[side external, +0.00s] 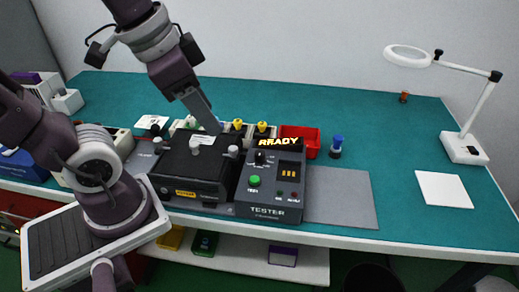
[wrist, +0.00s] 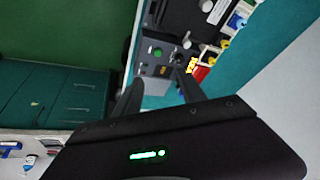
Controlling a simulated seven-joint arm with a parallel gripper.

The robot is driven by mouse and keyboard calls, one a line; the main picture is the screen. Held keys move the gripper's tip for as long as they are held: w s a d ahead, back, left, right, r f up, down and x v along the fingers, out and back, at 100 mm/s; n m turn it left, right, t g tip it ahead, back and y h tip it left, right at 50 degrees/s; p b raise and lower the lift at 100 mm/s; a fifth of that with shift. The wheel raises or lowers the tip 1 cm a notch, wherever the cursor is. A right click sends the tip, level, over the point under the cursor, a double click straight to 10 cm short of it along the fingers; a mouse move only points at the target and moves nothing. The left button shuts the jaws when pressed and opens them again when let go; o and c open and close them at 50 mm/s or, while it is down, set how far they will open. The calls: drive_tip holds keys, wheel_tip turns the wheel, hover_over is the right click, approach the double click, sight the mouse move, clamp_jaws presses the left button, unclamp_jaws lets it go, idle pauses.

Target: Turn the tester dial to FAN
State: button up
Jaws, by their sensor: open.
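The tester (side external: 272,187) is a dark grey box on the bench with a lit yellow READY sign on top. Its dial (side external: 259,157) is a small dark knob at the panel's upper left, above a green button (side external: 254,181). The dial's setting is too small to read. My gripper (side external: 212,126) is above the black case left of the tester, apart from the dial and holding nothing. In the wrist view the two fingers of my gripper (wrist: 160,90) are spread, with the tester (wrist: 150,70) beyond them and its dial (wrist: 178,57) near the right finger.
A black case (side external: 188,170) with pale knobs stands directly left of the tester. A red bin (side external: 300,137) and a blue-capped item (side external: 336,146) stand behind it. A grey mat (side external: 340,196) lies bare at right. A magnifier lamp (side external: 465,148) stands at far right.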

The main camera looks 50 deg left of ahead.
drive_tip(key=w+f+m+g, duration=0.1)
drive_tip(key=w+f+m, duration=0.15)
drive_tip(key=w, duration=0.25)
drive_tip(key=m+g, duration=0.3)
drive_tip(key=m, duration=0.5)
hover_over(260, 152)
drive_tip(key=shift+n, duration=0.25)
drive_tip(key=f, duration=1)
drive_tip(key=shift+s, duration=0.25)
wheel_tip(260, 152, down, 6)
drive_tip(key=shift+w+f, duration=0.15)
drive_tip(key=shift+f, duration=0.05)
drive_tip(key=shift+c, duration=0.2)
clamp_jaws()
